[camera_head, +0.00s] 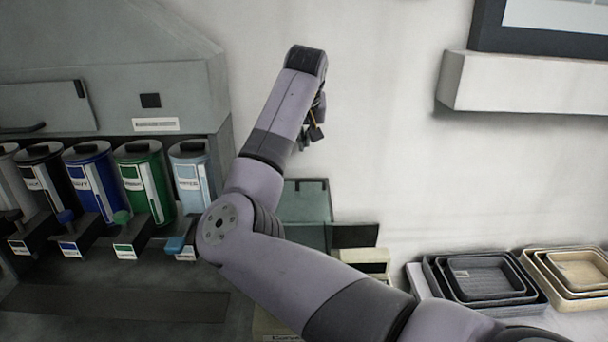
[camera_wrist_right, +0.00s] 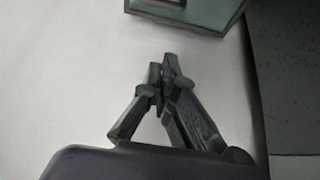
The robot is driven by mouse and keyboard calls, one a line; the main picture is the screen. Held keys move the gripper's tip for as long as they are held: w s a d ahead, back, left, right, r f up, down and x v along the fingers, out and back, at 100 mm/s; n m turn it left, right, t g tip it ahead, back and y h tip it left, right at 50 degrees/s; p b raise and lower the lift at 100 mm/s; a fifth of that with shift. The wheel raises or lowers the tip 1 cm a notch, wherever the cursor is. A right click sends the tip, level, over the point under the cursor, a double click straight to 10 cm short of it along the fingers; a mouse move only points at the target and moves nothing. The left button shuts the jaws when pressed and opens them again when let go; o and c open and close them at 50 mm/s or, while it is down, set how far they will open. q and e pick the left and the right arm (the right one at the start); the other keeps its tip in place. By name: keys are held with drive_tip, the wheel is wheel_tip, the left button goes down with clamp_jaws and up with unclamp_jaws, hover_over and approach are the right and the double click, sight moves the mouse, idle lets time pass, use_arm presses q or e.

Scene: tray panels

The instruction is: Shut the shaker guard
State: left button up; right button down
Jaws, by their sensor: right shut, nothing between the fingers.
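A grey-green panel (camera_head: 306,198) with a small dark tab at its upper right corner shows past my right arm in the head view. It looks like part of the shaker, perhaps its guard, and my arm hides much of it. I cannot tell whether the guard is raised or down. My right gripper (camera_head: 315,128) is above this panel, apart from it, in front of the pale wall. In the right wrist view the gripper (camera_wrist_right: 163,72) is shut and empty, and a green box corner (camera_wrist_right: 195,8) lies beyond the fingertips. My left gripper is not in view.
Coloured canisters (camera_head: 146,185) stand in a grey dispenser at left. Stacked dark trays (camera_head: 437,272) and tan trays (camera_head: 540,262) lie at right. A pale shelf (camera_head: 520,85) juts from the wall at upper right. The wall between is clear.

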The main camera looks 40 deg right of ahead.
drive_tip(key=x, duration=0.4)
drive_tip(key=p, duration=0.4)
hover_over(305, 186)
drive_tip(key=w+d, duration=0.2)
drive_tip(key=w, duration=0.1)
wheel_tip(305, 186, down, 6)
drive_tip(key=shift+d+f, duration=0.15)
drive_tip(key=shift+s+a, duration=0.25)
drive_tip(key=shift+s+a+r+p, duration=0.15)
drive_tip(key=shift+s+a+p, duration=0.1)
drive_tip(key=shift+s+a, duration=0.3)
drive_tip(key=shift+s+a+r+p, duration=0.15)
drive_tip(key=shift+s+a+p, duration=0.1)
drive_tip(key=shift+s+a, duration=0.25)
drive_tip(key=shift+s, duration=0.2)
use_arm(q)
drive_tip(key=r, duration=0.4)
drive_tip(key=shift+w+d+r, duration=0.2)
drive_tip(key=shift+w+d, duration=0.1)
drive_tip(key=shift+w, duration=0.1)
use_arm(e)
drive_tip(key=shift+d+f, duration=0.1)
drive_tip(key=shift+f, duration=0.05)
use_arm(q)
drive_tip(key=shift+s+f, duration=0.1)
